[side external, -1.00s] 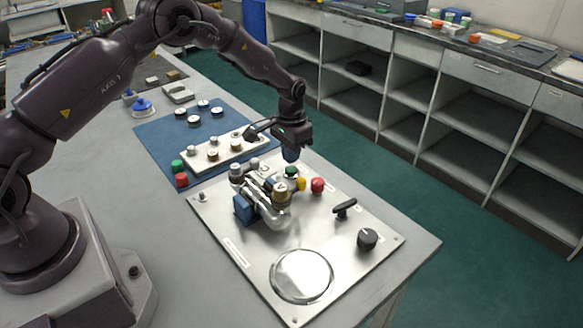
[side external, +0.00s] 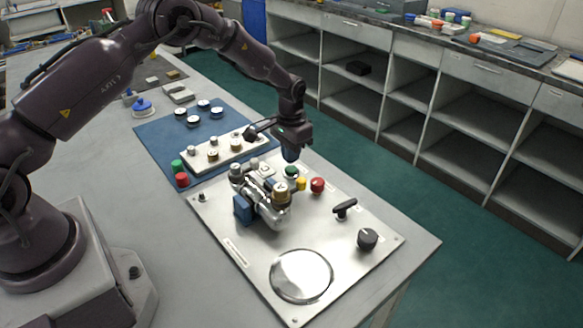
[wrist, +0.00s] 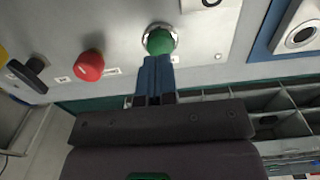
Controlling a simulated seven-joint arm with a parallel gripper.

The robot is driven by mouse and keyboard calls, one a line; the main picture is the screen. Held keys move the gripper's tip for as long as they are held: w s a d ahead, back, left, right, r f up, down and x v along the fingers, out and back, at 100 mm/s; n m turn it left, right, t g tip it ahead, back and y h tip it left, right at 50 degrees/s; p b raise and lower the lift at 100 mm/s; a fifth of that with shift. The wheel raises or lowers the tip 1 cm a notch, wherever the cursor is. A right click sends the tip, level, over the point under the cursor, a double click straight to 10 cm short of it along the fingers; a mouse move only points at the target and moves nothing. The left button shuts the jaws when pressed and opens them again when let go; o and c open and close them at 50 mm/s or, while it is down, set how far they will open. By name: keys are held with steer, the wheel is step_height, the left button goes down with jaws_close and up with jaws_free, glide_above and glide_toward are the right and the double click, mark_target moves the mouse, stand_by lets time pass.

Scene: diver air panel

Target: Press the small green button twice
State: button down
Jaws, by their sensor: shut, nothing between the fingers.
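The small green button (side external: 291,172) sits in a metal ring at the far edge of the silver panel (side external: 335,255). In the wrist view the green button (wrist: 159,40) shows just beyond my fingertips. My gripper (side external: 291,158) points down above the button. Its blue fingers are closed together with nothing between them, as the wrist view of the gripper (wrist: 155,60) also shows. The tips partly overlap the button's near edge in the wrist view. I cannot tell whether they touch it; the side view suggests a small gap.
A yellow knob (side external: 301,184) and a red button (side external: 317,185) stand close to the green button. Metal valve fittings (side external: 265,205) rise beside them. A black lever (side external: 345,207) and a black dial (side external: 367,239) are further along the panel. A blue mat (side external: 160,150) lies behind.

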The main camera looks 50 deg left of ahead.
mark_target(291, 168)
steer(key=shift+f, duration=1.4)
stand_by(0.4)
steer(key=shift+r, duration=3.5)
steer(key=s+d+r+t, duration=0.2)
steer(key=s+d+r, duration=0.1)
steer(key=s+r, duration=1)
steer(key=s+d+r+t, duration=0.3)
steer(key=s+r, duration=0.9)
steer(key=s, duration=0.6)
steer(key=shift+s+d+r+t, duration=0.2)
steer(key=shift+d+r+t, duration=0.05)
steer(key=shift+r+t, duration=0.1)
steer(key=c, duration=1.8)
jaws_free()
steer(key=shift+c, duration=0.2)
